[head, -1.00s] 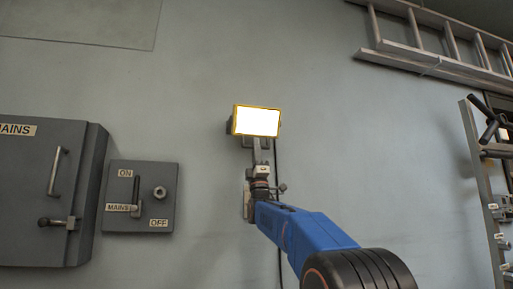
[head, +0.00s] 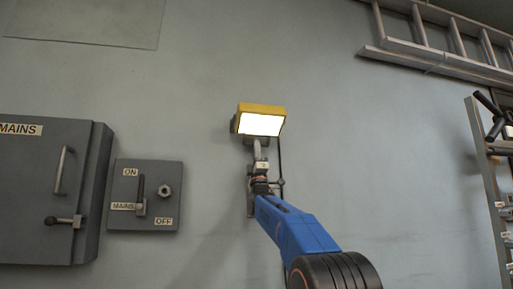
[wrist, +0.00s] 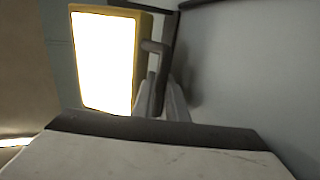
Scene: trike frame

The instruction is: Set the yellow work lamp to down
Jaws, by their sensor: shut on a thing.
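The yellow work lamp (head: 262,111) is on the grey wall, its white face lit. It is tilted partly downward, and the top of its yellow case shows in the head view. In the wrist view the lamp (wrist: 135,62) fills the upper left, with a grey handle (wrist: 154,52) beside its case. My gripper (head: 258,146) is right below the lamp and shut on this handle; its fingers (wrist: 170,103) partly hide the grip in the wrist view.
A dark cable hangs down the wall just right of my gripper. A mains switch box (head: 145,196) and a grey cabinet (head: 45,190) are to the left. A ladder (head: 440,38) hangs at upper right, and a rack (head: 486,165) stands at far right. The wall between is clear.

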